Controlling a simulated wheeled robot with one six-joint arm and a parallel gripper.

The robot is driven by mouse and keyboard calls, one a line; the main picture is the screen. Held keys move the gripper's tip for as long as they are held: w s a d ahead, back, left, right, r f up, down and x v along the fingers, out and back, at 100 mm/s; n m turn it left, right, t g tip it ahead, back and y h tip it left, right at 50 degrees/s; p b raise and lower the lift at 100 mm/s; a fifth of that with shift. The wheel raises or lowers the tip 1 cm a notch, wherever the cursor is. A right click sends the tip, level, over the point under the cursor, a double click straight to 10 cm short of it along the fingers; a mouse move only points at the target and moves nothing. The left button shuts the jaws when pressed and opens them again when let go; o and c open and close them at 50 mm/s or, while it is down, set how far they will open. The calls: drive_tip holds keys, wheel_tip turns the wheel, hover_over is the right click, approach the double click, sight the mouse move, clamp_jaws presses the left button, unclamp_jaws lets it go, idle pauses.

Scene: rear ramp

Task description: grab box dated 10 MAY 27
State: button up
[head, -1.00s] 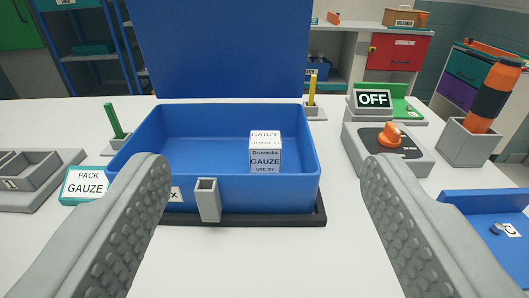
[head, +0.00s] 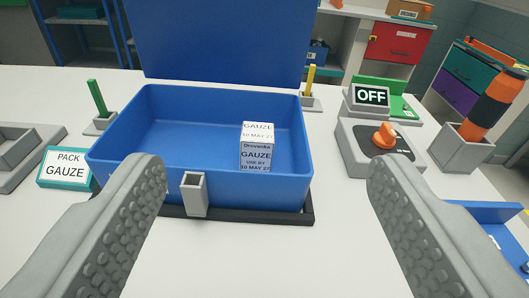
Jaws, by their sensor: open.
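A white gauze box (head: 257,150) stands upright inside the blue open box, near its front wall and right of the middle. Its front face reads "Drovenka GAUZE USE BY 10 MAY 27", and its top face also carries the gauze label and a date. The blue box (head: 135,138) has its lid (head: 215,40) raised at the back and a grey latch (head: 195,194) on its front. My gripper (head: 262,185) is open and empty. Its two grey fingers stand wide apart, nearer the camera than the blue box, with the gauze box between them in the picture.
A teal sign reading "PACK GAUZE" (head: 66,168) stands left of the blue box. A green peg (head: 97,97) and a yellow peg (head: 311,79) stand beside it. A grey unit with an orange knob (head: 384,135) and an "OFF" display (head: 371,96) is at the right.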

drive_tip(key=w+n+g, duration=0.7)
drive_tip(key=w, duration=0.5)
drive_tip(key=n+g+y, duration=0.1)
drive_tip(key=n+g, duration=0.8)
drive_tip(key=n, duration=0.1)
approach(258, 131)
drive_tip(key=f, duration=0.6)
drive_tip(key=shift+a+f, duration=0.25)
drive_tip(key=shift+a, duration=0.1)
drive_tip(key=shift+w+a+f, duration=0.1)
drive_tip(key=shift+f, duration=1.3)
drive_tip(key=shift+w+a+f, duration=0.1)
drive_tip(key=shift+f, duration=1.3)
drive_tip(key=c, duration=1.1)
